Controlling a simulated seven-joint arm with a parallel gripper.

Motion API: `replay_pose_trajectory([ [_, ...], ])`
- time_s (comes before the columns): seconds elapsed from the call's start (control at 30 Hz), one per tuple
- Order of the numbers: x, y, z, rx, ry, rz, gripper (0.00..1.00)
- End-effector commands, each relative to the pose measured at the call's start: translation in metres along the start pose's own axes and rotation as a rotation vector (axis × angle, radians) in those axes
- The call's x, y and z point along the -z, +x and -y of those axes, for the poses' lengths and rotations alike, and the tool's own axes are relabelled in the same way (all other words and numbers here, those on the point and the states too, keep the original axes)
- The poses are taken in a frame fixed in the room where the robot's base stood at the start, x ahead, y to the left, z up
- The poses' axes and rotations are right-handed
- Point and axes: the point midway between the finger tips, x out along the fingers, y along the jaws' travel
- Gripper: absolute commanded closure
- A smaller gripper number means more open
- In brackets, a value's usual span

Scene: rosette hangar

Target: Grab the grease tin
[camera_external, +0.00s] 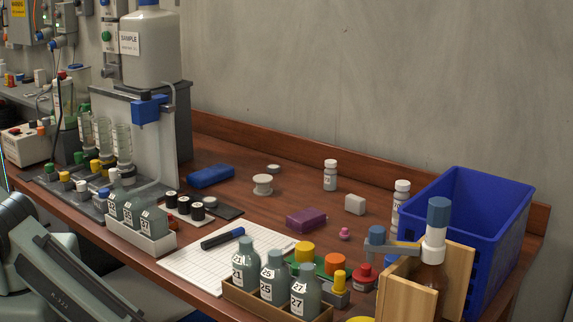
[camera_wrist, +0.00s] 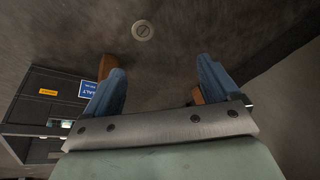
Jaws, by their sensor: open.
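No label marks a grease tin for certain. A small flat round pale tin (camera_external: 273,169) lies on the wooden bench near the back wall and looks most like one. A white spool-shaped piece (camera_external: 262,184) stands just in front of it. My gripper (camera_wrist: 160,85) shows in the wrist view with its two blue fingers wide apart and nothing between them. The wrist view faces a dark grey surface with a small round disc, and no bench objects can be made out there. The gripper's fingers do not show in the external view, so their distance from the tin cannot be told.
A blue crate (camera_external: 460,225), a wooden bottle holder (camera_external: 405,290) and labelled bottles (camera_external: 274,280) crowd the right front. A blue case (camera_external: 211,176) and a purple block (camera_external: 306,220) flank the tin area. A dark labelled case (camera_wrist: 40,105) shows in the wrist view.

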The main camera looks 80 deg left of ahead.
Motion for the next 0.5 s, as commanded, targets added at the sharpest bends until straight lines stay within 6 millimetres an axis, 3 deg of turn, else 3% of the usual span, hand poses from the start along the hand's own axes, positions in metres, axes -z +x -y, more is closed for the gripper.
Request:
replay_pose_trajectory([
  [0.17,0.038,-0.026,-0.022,-0.007,-0.117,0.016,0.11],
  [0.5,0.109,-0.103,-0.076,-0.028,-0.386,0.082,0.11],
])
